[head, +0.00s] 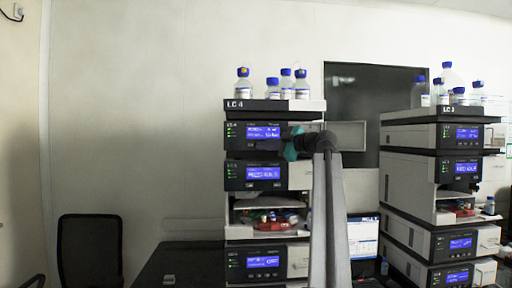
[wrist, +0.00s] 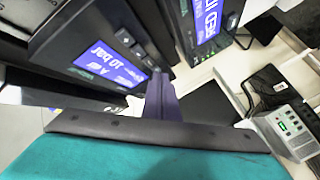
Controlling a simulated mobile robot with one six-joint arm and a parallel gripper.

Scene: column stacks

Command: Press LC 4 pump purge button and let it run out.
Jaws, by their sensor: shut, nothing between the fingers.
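The LC 4 stack (head: 273,105) stands left of my arm in the head view, with its label on the top tray. In the wrist view a dark panel has a blue display (wrist: 112,66) reading about "10 bar" and a row of small buttons (wrist: 137,50). My gripper (wrist: 159,76) is shut and empty, its dark purple fingers together. The fingertips are at the panel's edge close to the lowest button; whether they touch it I cannot tell.
A second stack, LC 3 (head: 432,115), stands at the right. Blue-capped bottles (head: 272,88) sit on top of LC 4. A black chair (head: 90,250) and dark table (head: 180,262) are lower left. A monitor (head: 364,240) stands between the stacks.

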